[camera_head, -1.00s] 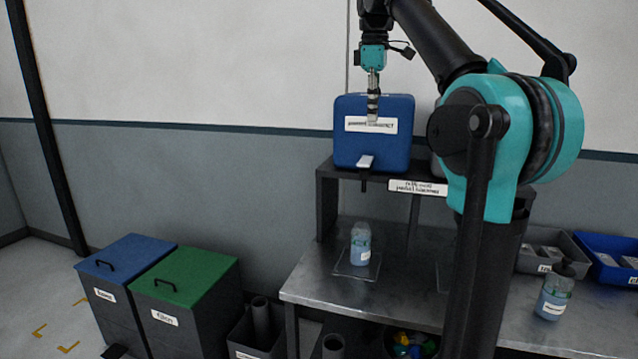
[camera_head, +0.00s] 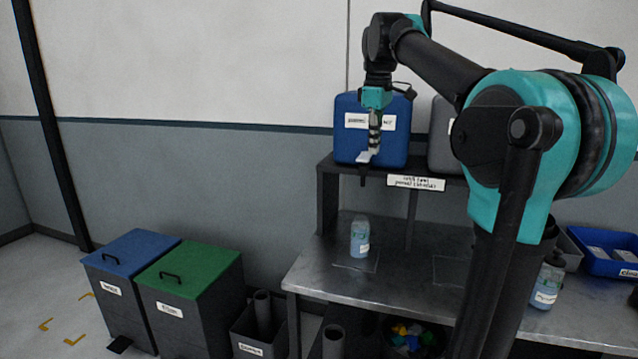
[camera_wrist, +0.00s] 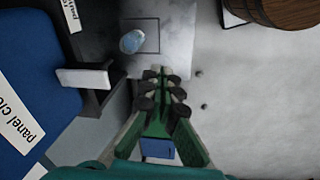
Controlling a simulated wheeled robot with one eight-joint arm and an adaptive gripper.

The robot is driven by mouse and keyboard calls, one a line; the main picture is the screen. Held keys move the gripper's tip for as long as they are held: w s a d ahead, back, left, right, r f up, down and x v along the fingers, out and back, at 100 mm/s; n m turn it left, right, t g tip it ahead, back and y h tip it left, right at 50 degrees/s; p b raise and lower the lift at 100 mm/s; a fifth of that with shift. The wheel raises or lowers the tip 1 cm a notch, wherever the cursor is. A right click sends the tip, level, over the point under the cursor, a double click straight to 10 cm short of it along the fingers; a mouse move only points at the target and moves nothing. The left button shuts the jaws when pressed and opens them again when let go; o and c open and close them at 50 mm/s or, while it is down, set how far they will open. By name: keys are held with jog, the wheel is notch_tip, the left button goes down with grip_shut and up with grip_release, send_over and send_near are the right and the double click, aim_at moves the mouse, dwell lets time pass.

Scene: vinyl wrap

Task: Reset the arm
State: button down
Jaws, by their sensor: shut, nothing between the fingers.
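My gripper (camera_head: 374,152) points down in front of the blue dispenser (camera_head: 343,143) on the raised shelf in the head view. Its fingers hide part of the dispenser's label and spout area. In the wrist view my gripper (camera_wrist: 163,72) shows its fingers closed together, with nothing held. The blue dispenser (camera_wrist: 35,75) is at the left there, with its white spout lever (camera_wrist: 84,78) beside the fingers. I cannot tell whether the gripper touches the dispenser.
A bottle of blue liquid (camera_head: 360,238) stands on the metal table (camera_head: 320,285). A grey dispenser (camera_head: 440,135) is beside the blue one. Lidded bins (camera_head: 200,270) stand at the left. The air left of the dispenser is clear.

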jog(key=s+d+f+m+t, duration=0.1)
jog(key=s+f+m, duration=0.2)
jog(key=f, duration=0.9)
jog(key=s+d+f+m, duration=0.2)
jog(key=s+f+m, duration=0.15)
jog(key=f, duration=0.85)
jog(key=s+d+f+m+t, duration=0.1)
jog(key=s+f+m, duration=0.4)
jog(key=s+f, duration=1.1)
notch_tip(320, 180, down, 3)
jog(key=shift+s+d+f, duration=0.1)
jog(key=shift+s+d, duration=0.25)
jog(key=shift+s, duration=0.05)
